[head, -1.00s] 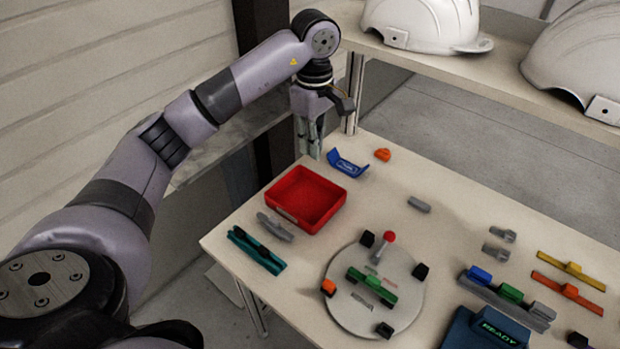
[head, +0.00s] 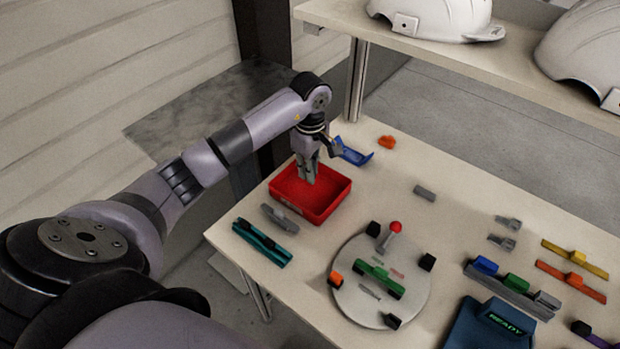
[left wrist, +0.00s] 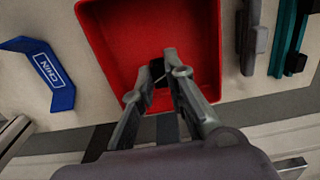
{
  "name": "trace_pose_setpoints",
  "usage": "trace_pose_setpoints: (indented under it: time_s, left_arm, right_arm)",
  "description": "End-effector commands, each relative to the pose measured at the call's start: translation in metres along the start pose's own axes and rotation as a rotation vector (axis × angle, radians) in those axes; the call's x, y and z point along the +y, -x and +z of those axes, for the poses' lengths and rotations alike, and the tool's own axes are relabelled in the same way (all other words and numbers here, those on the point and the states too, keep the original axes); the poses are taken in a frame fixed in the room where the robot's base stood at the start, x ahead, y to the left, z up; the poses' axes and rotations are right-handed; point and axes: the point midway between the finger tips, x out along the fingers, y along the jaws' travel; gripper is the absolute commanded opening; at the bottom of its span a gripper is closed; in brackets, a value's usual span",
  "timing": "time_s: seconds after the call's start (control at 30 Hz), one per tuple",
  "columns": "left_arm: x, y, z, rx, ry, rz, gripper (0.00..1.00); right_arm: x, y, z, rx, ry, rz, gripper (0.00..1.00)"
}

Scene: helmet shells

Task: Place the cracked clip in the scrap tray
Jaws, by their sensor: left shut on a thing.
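The red scrap tray (head: 330,193) is on the table's left part, and it fills the top middle of the left wrist view (left wrist: 110,38). My left gripper (head: 308,178) points down over the tray, its fingertips within the tray's outline; their height above the floor is unclear. In the left wrist view its fingers (left wrist: 160,72) converge, shut on a small dark piece, mostly hidden between the tips. I cannot see a crack on it. My right gripper is not in view.
A grey clip (head: 280,217) and a teal clip (head: 262,243) lie beside the tray's near left side. A blue CHIN piece (head: 354,154) lies behind it. A round fixture (head: 415,290) with a red-knobbed lever stands to the right. Helmet shells (head: 440,18) sit on the shelf.

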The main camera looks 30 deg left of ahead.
Motion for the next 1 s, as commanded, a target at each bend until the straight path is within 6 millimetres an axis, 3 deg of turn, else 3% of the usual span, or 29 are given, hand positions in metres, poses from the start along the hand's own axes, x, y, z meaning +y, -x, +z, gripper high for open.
trace_pose_setpoints:
  time_s: [0.37, 0.77, 0.8, 1.0]
  left_arm:
    - [-0.001, -0.043, 0.0, -0.001, 0.001, -0.004, 0.02]
    - [0.0, -0.051, -0.001, 0.002, 0.0, 0.0, 0.02]
    - [0.0, -0.048, -0.001, 0.001, 0.0, 0.0, 0.15]
    - [0.0, -0.048, 0.0, 0.001, 0.0, 0.0, 0.29]
  right_arm:
    - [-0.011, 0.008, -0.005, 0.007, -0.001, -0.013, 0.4]
    - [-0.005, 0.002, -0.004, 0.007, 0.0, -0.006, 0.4]
    - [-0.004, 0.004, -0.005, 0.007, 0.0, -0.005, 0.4]
    - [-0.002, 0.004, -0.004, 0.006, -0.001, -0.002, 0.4]
